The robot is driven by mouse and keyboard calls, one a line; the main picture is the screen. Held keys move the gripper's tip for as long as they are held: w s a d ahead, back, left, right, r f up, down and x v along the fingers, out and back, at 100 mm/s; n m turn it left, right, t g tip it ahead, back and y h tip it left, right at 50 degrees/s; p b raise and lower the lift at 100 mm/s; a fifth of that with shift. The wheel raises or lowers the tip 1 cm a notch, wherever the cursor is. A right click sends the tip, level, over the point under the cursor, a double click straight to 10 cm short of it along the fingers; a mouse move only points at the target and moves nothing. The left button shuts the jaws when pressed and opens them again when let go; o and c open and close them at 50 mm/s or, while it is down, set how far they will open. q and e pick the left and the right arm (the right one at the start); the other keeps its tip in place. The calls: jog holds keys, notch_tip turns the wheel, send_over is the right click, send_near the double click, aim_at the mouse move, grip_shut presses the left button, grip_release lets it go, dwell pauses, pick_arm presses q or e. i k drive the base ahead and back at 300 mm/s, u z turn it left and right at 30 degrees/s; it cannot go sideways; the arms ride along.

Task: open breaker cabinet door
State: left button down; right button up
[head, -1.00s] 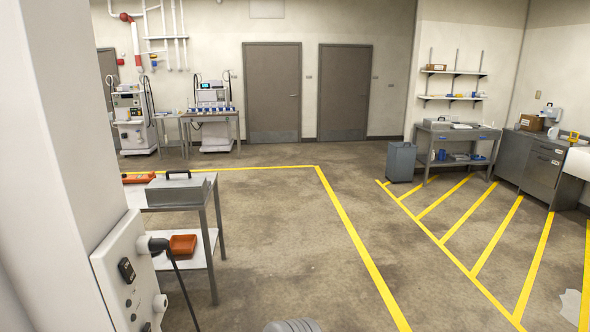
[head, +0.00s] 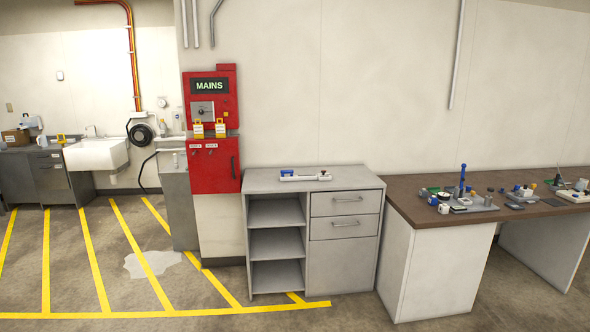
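A red breaker cabinet (head: 213,165) hangs on the wall left of centre in the head view. Its lower front is a closed red door with a dark vertical handle near the right edge and small white labels near the top. Above it is a red panel with a MAINS sign (head: 209,86) and a grey switch plate (head: 203,111). Two yellow and white tags (head: 209,129) sit between the panel and the door. Neither of my grippers is in view.
A grey cabinet (head: 345,181) with open shelves and drawers stands right of the red cabinet. A brown-topped workbench (head: 410,202) with small tools is further right. A white sink (head: 97,154) is at left. A puddle (head: 152,263) lies on the yellow-striped floor.

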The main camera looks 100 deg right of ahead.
aim_at(213, 165)
jog(key=z, duration=2.8)
jog(key=i, duration=2.45)
jog(key=u, duration=0.1)
